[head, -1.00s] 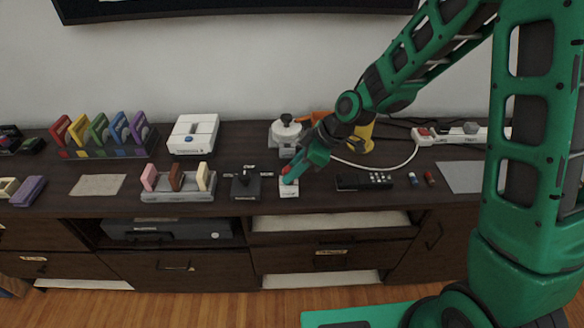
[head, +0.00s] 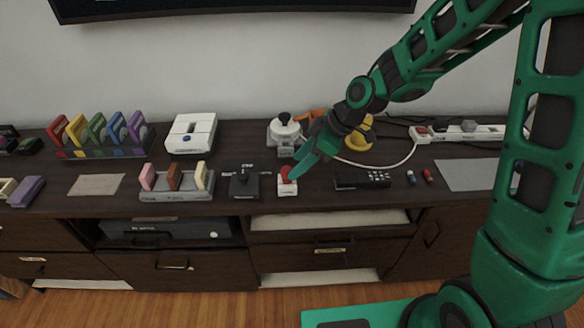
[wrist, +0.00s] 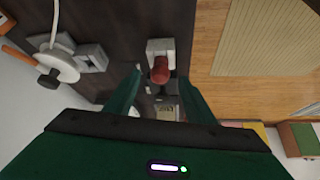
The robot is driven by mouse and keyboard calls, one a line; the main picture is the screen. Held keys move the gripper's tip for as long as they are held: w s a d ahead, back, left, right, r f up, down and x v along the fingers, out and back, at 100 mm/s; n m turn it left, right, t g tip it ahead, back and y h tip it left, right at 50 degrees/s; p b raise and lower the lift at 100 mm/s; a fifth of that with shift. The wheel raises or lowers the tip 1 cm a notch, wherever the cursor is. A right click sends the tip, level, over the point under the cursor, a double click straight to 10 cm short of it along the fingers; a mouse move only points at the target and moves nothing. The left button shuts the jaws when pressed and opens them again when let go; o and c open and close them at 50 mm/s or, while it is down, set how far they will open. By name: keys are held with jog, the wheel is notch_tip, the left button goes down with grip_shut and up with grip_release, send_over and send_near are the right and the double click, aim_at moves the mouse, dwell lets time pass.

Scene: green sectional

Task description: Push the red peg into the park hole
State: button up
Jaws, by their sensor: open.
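The red peg (head: 287,173) stands on a small white block (head: 288,190) near the front edge of the dark cabinet top. In the wrist view the red peg (wrist: 160,70) shows from above on its white block (wrist: 154,46), just past my fingertips.
A black joystick box (head: 245,186) stands just left of the white block. A white-and-grey device (head: 284,133) stands behind it.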

jog(key=w+v, duration=0.1)
jog(key=v, duration=0.5)
jog(key=shift+s+r, duration=0.2)
jog(key=shift+s, duration=0.25)
jog(key=shift+d, duration=0.1)
jog(key=s+d+r+m+h, duration=0.1)
jog(key=s+d+m+h, duration=0.15)
jog(key=d, duration=0.45)
jog(key=s+d+r+m+h, duration=0.1)
jog(key=s+d+m, duration=0.15)
jog(key=d, duration=0.35)
jog(key=s+d+r+m+g+h, duration=0.1)
jog(key=s+d+m, duration=0.7)
jog(key=s, duration=0.3)
jog(key=s+d+r+m+g+h, duration=0.1)
jog(key=s+d+r+m, duration=0.1)
jog(key=s+d+m, duration=0.6)
jog(key=s+d, duration=0.1)
jog(key=s, duration=0.1)
jog(key=shift+s+d+r+h, duration=0.25)
jog(key=shift+s+d+h, duration=0.05)
jog(key=shift+s+h, duration=0.1)
